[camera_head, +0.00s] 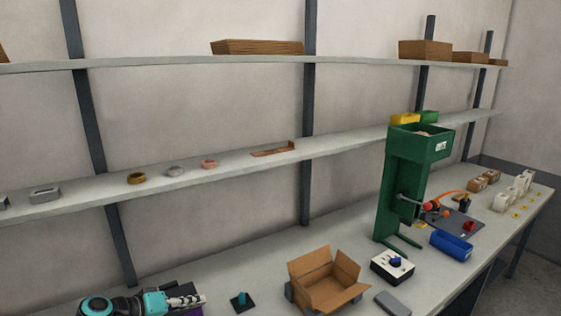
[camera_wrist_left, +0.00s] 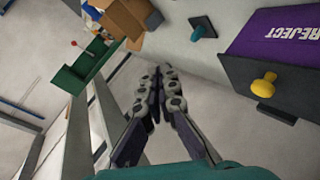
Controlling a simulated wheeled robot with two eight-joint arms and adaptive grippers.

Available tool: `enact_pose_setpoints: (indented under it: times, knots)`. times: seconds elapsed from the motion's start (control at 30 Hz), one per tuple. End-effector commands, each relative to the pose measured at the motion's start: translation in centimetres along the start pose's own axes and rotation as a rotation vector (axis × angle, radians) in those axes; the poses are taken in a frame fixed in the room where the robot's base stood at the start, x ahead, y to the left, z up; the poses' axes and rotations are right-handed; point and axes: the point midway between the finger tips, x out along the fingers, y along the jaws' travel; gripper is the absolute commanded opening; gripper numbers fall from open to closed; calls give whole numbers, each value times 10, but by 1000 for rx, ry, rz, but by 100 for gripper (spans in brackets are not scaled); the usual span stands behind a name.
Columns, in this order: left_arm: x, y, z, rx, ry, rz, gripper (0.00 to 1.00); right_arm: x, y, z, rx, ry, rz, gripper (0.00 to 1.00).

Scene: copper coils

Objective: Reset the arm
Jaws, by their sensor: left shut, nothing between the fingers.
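My left gripper (camera_head: 186,300) is at the lower left of the head view, its teal wrist coming in from the left edge of the workbench. In the left wrist view its two fingers (camera_wrist_left: 156,100) meet at the tips, shut with nothing between them. Nothing touches the fingers there. The right gripper shows in neither view.
A purple bin marked REJECT (camera_wrist_left: 285,35) and a yellow knob (camera_wrist_left: 264,86) are right of my fingers in the wrist view. On the bench (camera_head: 240,270) stand a teal-topped peg (camera_head: 241,301), an open cardboard box (camera_head: 326,280), a black-and-white box (camera_head: 392,267) and a green machine (camera_head: 400,185).

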Motion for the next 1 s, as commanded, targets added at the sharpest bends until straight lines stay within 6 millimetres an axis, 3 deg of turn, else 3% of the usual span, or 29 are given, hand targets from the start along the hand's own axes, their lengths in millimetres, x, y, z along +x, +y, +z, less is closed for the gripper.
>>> enact_pose_setpoints:
  times: [0.03,0.2,0.4,0.5,0.7,1.0]
  knots:
    - [2,15,22,12,-38,-59,0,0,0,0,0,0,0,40]
    - [-8,37,86,72,-120,-279,0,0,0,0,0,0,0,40]
    - [-39,41,153,206,-150,-514,0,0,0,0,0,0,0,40]
    - [-56,37,176,285,-141,-605,0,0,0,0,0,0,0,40]
    - [-77,29,199,401,-109,-710,0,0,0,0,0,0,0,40]
    - [-82,26,202,430,-99,-733,0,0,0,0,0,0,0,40]
